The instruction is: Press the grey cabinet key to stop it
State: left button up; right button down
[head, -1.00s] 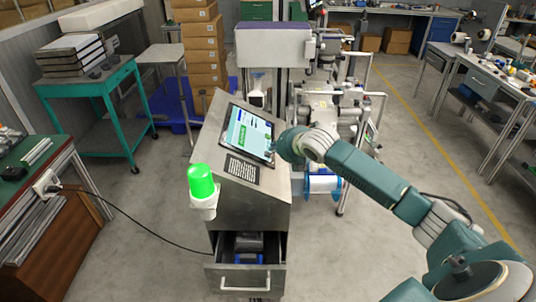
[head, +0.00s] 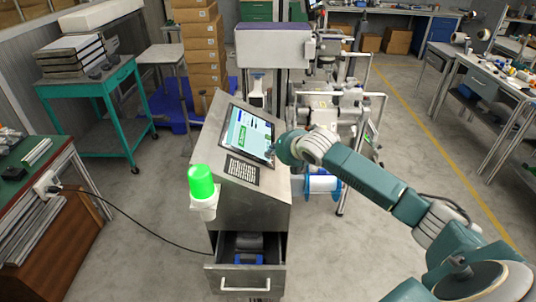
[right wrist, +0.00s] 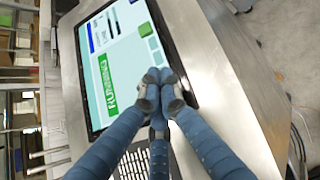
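The grey cabinet (head: 222,192) stands in the middle of the head view, with a tilted touch screen (head: 246,134) on its sloping top. In the right wrist view the screen (right wrist: 110,45) shows a green "RUNNING" banner (right wrist: 125,88) and small square keys (right wrist: 146,30) along one side. My right gripper (right wrist: 160,84) has its fingers brought together, empty, with the tips over the screen's edge by the keys. They hide what lies under them, and I cannot tell whether they touch. In the head view the right gripper (head: 274,152) is at the screen's right edge. My left gripper is out of view.
A lit green lamp (head: 201,183) is on the cabinet's left side. A keypad (head: 242,170) sits below the screen. An open drawer (head: 247,276) sticks out at the front. A black cable (head: 135,231) runs from the left bench. A machine with a reel (head: 322,184) stands behind.

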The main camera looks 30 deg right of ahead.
jog(key=shift+w+a+f, duration=0.15)
jog(key=shift+a+f, duration=0.05)
jog(key=shift+f, duration=0.25)
dwell(0.7)
dwell(0.4)
jog(key=shift+s+d+r+p, duration=0.25)
jog(key=shift+d+r+p, duration=0.15)
jog(key=shift+r+p, duration=0.45)
jog(key=shift+s+d+r+p, duration=0.1)
jog(key=shift+d+r+p, duration=0.15)
jog(key=shift+r+p, duration=0.45)
jog(key=r+p, duration=0.1)
jog(key=p, duration=0.1)
jog(key=s+d+r+p, duration=0.1)
jog(key=shift+d+r+p, duration=0.3)
jog(key=shift+r+p, duration=0.05)
jog(key=shift+r, duration=0.05)
jog(key=shift+s+f, duration=0.1)
